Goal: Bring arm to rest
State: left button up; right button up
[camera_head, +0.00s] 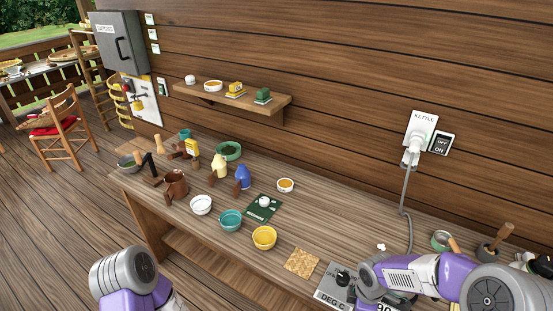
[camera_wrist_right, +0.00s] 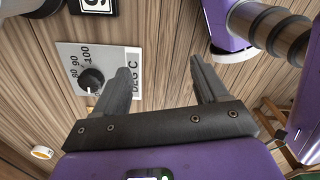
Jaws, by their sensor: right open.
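My right arm (camera_head: 415,272) reaches in from the right in the head view, low over the bench's right front beside the temperature panel. My right gripper (camera_wrist_right: 160,80) is open and empty in the wrist view, its two fingers wide apart. The DEG C panel (camera_wrist_right: 119,56) with its black knob (camera_wrist_right: 92,79) lies just left of the fingers in that view, and it also shows in the head view (camera_head: 330,291). My left arm (camera_head: 125,272) shows at the lower left of the head view, off the bench front. Its gripper is out of frame.
The bench (camera_head: 330,225) holds a yellow bowl (camera_head: 264,237), a teal bowl (camera_head: 230,219), a white bowl (camera_head: 201,204) and a woven mat (camera_head: 302,262). A cord (camera_head: 405,205) hangs from the kettle socket (camera_head: 420,130) behind my right arm. A wall shelf (camera_head: 225,100) carries small items.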

pick_arm(q)
notch_tip(320, 180, down, 4)
jog(key=b, duration=0.4)
jog(key=shift+f, duration=0.1)
pick_arm(e)
jog(key=s+a+f+m+y, duration=0.1)
jog(key=s+a+f+m, duration=0.2)
jog(key=f+m, duration=0.3)
jog(key=s+a+f+m+y, duration=0.1)
jog(key=s+a+f+m, duration=0.3)
jog(key=f, duration=0.4)
jog(key=s+a+f+m+y, duration=0.2)
jog(key=s+a+f+m, duration=0.2)
jog(key=a+f+m, duration=0.2)
jog(key=shift+f+m+t, duration=0.3)
jog(key=shift+f+m, duration=0.5)
jog(key=shift+f, duration=0.05)
